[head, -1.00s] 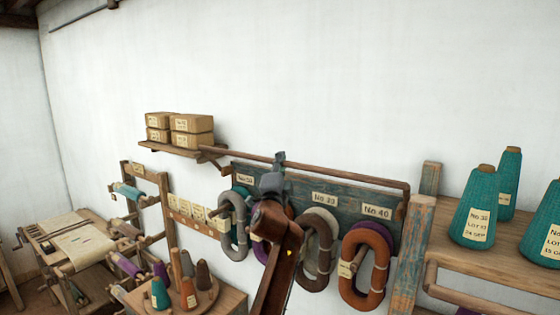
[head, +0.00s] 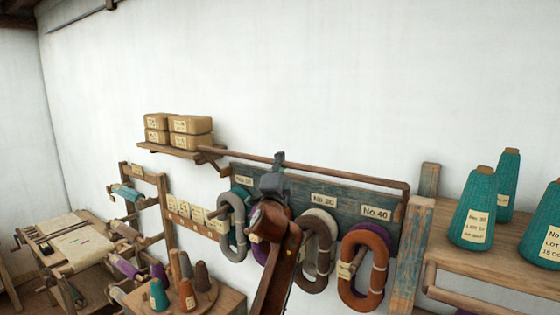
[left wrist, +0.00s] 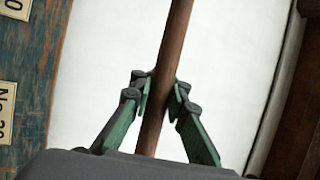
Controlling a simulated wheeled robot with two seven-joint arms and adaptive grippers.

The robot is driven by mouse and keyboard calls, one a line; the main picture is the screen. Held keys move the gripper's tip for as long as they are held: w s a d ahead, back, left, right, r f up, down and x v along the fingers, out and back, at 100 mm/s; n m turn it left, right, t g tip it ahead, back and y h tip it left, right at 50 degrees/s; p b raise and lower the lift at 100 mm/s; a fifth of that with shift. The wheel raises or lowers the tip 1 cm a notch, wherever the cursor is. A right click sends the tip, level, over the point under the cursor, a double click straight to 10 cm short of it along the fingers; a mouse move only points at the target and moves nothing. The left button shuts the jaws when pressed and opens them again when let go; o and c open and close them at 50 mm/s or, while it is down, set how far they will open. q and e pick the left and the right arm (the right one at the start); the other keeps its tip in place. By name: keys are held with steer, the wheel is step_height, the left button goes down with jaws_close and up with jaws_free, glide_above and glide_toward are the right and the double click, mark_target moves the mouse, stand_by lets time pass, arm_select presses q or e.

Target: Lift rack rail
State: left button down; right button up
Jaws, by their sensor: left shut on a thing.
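The rack rail (head: 345,177) is a long brown wooden bar running along the top of the blue-green hank board (head: 340,205). My left gripper (head: 279,160) is on the rail near its middle. In the left wrist view the rail (left wrist: 175,40) runs between the green fingers of my left gripper (left wrist: 160,90), which are shut on it. My left arm hides part of the board and some hanks behind it. My right gripper is in neither view.
Yarn hanks hang on the board, among them an orange one (head: 347,270) and a grey one (head: 224,228). Paper-wrapped bundles (head: 190,124) sit on a small wall shelf at left. Teal cones (head: 471,215) stand on a wooden shelf at right. The wall above the rail is clear.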

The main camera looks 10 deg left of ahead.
arm_select(q)
steer(key=shift+d+r, duration=0.1)
steer(key=shift+r, duration=0.1)
stand_by(0.5)
steer(key=c, duration=2)
jaws_free()
steer(key=shift+c, duration=0.2)
steer(key=shift+o, duration=1)
steer(key=shift+f, duration=0.1)
steer(key=v, duration=1.2)
steer(key=shift+c, duration=0.5)
